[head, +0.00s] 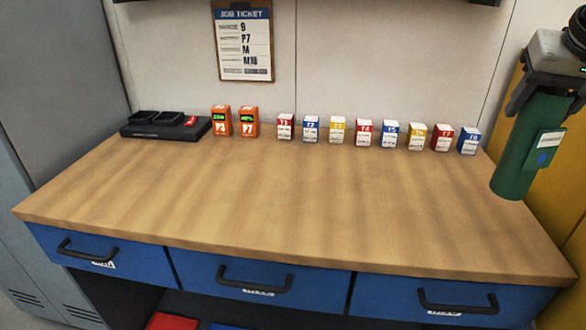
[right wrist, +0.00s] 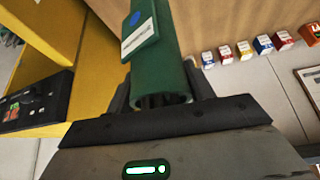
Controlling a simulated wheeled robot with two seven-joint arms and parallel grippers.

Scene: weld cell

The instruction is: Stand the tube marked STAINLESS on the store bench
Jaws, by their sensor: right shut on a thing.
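A green tube (head: 518,160) with a pale label and a blue dot is at the right of the head view. My right gripper (head: 543,92) is shut on its upper part. The tube hangs nearly upright, slightly tilted, at the right end of the wooden bench (head: 300,200); I cannot tell whether it touches the top. In the right wrist view the tube (right wrist: 178,62) lies between the fingers of my right gripper (right wrist: 160,95). The label's wording is too small to read. My left gripper is not in view.
A row of several small coloured boxes (head: 363,133) stands along the back of the bench. Two orange devices (head: 221,121) and a black tray (head: 160,132) are at the back left. A job ticket (head: 243,45) hangs on the wall. The middle and front of the bench top are clear.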

